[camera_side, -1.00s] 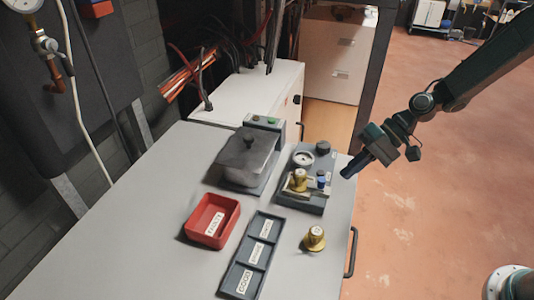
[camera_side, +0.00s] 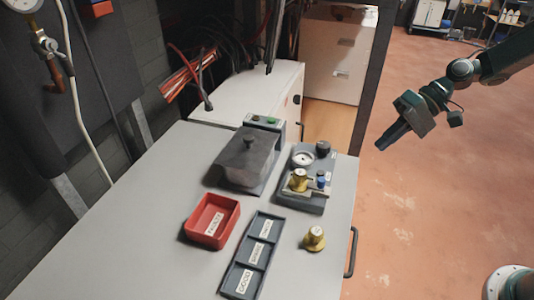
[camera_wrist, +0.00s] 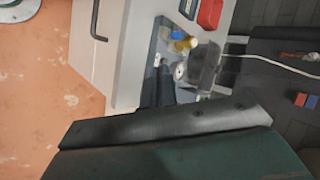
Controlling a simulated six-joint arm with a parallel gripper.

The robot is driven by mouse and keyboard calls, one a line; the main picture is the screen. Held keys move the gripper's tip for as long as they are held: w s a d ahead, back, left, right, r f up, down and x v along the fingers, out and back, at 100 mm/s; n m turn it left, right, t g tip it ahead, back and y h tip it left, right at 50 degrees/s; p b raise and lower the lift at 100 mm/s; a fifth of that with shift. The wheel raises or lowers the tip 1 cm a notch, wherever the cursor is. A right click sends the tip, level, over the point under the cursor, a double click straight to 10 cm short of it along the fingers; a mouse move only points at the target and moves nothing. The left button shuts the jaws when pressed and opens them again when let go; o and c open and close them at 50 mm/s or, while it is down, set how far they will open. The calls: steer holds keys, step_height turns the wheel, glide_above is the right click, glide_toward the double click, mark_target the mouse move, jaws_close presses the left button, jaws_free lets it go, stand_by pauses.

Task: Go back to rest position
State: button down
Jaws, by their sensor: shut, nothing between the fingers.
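My gripper (camera_side: 392,137) is shut and empty. In the side view it hangs in the air to the right of the table, above the red floor, apart from everything. In the wrist view the dark gripper body (camera_wrist: 170,135) fills the lower part of the picture. No rest position is marked in either view.
The grey table (camera_side: 150,225) carries a dark lidded box (camera_side: 245,160), a grey fixture (camera_side: 311,205) with a brass part (camera_side: 298,180) on it, a red bin (camera_side: 212,220), a labelled tray (camera_side: 252,254) and a loose brass part (camera_side: 314,239). The floor (camera_side: 440,190) around my gripper is clear.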

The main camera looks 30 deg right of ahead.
steer(key=s+d+r+n+t+h, duration=0.1)
steer(key=s+r+h, duration=0.3)
steer(key=s, duration=0.7)
steer(key=s+d+r+t+h, duration=0.1)
steer(key=s+r+t+h, duration=0.2)
steer(key=s+r, duration=0.6)
steer(key=shift+s+n+h, duration=0.4)
steer(key=shift+s+h, duration=0.45)
steer(key=shift+h, duration=0.25)
